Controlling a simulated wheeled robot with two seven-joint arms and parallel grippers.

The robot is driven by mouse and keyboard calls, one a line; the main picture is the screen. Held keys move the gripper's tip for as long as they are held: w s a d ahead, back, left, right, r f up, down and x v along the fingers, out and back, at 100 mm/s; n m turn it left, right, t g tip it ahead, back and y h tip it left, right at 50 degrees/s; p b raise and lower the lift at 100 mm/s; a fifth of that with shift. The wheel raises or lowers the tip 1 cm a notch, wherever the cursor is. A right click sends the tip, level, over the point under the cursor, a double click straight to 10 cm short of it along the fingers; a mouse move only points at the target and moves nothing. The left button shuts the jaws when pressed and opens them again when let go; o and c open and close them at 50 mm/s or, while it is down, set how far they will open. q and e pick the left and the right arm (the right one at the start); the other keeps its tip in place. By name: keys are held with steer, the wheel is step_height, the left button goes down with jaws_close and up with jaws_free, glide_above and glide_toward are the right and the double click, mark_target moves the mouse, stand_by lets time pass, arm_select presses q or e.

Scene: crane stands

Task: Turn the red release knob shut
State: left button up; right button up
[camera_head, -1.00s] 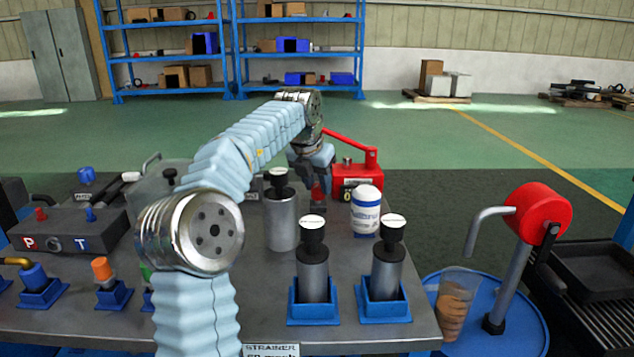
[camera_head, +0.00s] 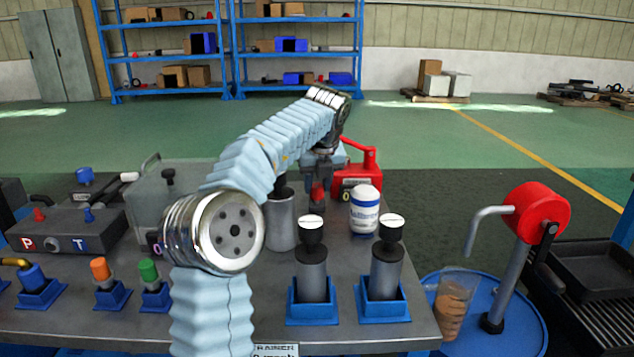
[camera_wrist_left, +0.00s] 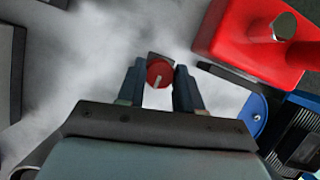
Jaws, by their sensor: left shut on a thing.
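The red release knob (camera_wrist_left: 160,73) shows in the left wrist view between the two fingers of my left gripper (camera_wrist_left: 160,88). It is round, with a pale pointer line on its face. In the head view, my left gripper (camera_head: 318,188) points down at the bench, left of the red pump block (camera_head: 357,180), and a red bit of the knob shows at its fingers. My left gripper is shut on the knob. My right gripper is in neither view.
The red block (camera_wrist_left: 262,35) stands close on the right in the wrist view. A white-and-blue can (camera_head: 365,210), a grey cylinder (camera_head: 281,222) and two black-topped cylinders in blue holders (camera_head: 312,313) stand nearby. A red hand pump (camera_head: 537,210) stands at right.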

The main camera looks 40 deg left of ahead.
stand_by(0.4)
arm_select(q)
steer(key=o, duration=1)
steer(key=shift+o, duration=0.2)
steer(key=v, duration=1.2)
steer(key=shift+w, duration=0.15)
